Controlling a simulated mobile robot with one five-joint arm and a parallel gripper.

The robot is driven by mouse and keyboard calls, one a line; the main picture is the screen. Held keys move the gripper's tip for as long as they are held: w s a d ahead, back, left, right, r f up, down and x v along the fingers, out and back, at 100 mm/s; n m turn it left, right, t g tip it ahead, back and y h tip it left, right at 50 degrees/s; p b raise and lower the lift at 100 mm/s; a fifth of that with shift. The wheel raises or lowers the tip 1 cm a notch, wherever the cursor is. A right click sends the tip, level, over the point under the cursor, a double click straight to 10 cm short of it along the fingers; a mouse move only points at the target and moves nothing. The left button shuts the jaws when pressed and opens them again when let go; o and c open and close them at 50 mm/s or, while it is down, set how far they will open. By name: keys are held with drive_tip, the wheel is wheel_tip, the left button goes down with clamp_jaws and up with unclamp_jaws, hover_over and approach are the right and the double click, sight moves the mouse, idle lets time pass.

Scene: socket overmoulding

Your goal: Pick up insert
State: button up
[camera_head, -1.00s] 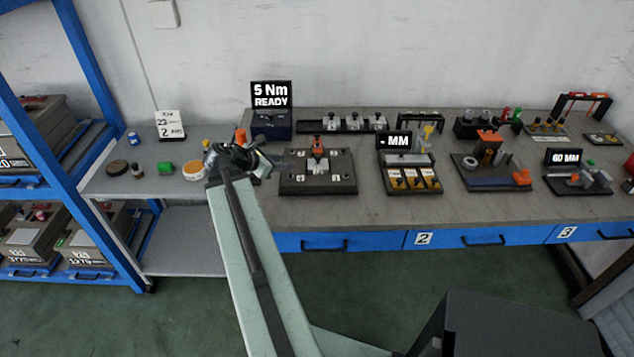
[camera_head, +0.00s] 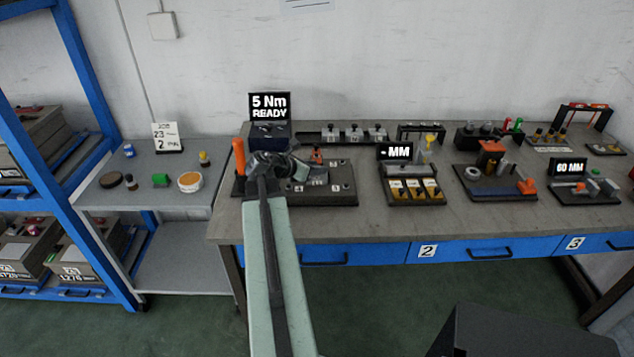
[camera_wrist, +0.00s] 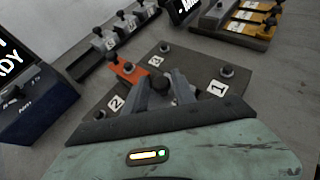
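A dark plate (camera_head: 335,198) with numbered corners and an orange part (camera_head: 317,156) at its middle lies on the bench. A silver block, which may be an insert, partly shows on it in the head view. My gripper (camera_head: 284,165) is over the left part of the plate. In the wrist view the two fingers (camera_wrist: 165,92) stand apart, with a dark round knob (camera_wrist: 159,83) showing between them. I cannot tell whether they touch it. Several silver blocks with black knobs (camera_head: 354,134) stand in a rack behind the plate.
A dark box with a "5 Nm READY" display (camera_head: 269,106) stands behind my gripper. An orange-handled tool (camera_head: 239,158) stands upright at its left. A tray with yellow pieces (camera_head: 414,192) is right of the plate. A grey side table (camera_head: 125,190) is at the left.

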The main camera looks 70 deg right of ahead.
clamp_jaws()
idle(1.4)
